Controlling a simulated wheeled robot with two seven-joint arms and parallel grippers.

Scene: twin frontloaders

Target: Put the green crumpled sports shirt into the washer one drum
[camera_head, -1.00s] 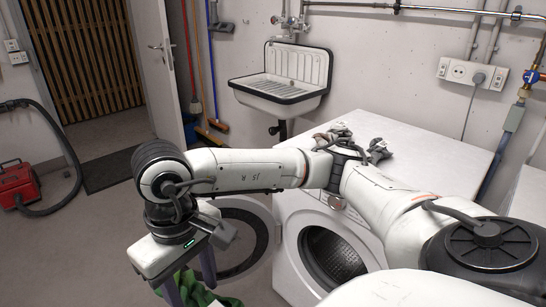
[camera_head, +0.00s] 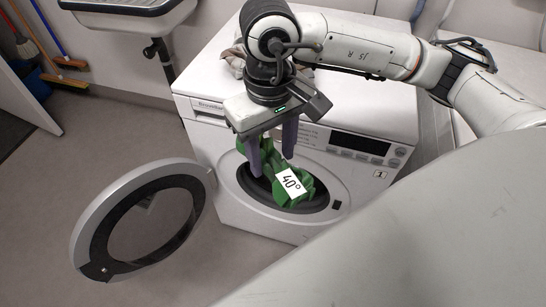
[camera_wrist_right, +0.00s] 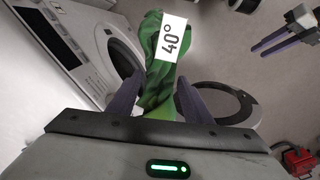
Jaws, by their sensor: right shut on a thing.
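The green crumpled shirt (camera_head: 306,187), with a white "40°" label on it, hangs from my right gripper (camera_head: 272,160). The gripper is shut on it, pointing down; the shirt also shows between its fingers in the right wrist view (camera_wrist_right: 155,88). Washer one (camera_head: 212,147), marked "1", stands below and behind the gripper. Its round drum opening (camera_head: 250,184) is directly behind the shirt, which covers much of it in the head view. I cannot tell whether the shirt is inside the rim. My left gripper (camera_wrist_right: 268,45) shows at the upper right of the right wrist view, open and empty.
The washer's round door (camera_head: 88,235) stands wide open to the left of the opening. A greyish crumpled cloth (camera_head: 233,62) lies on the washer top behind my wrist. A sink (camera_head: 120,5) is at the upper left.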

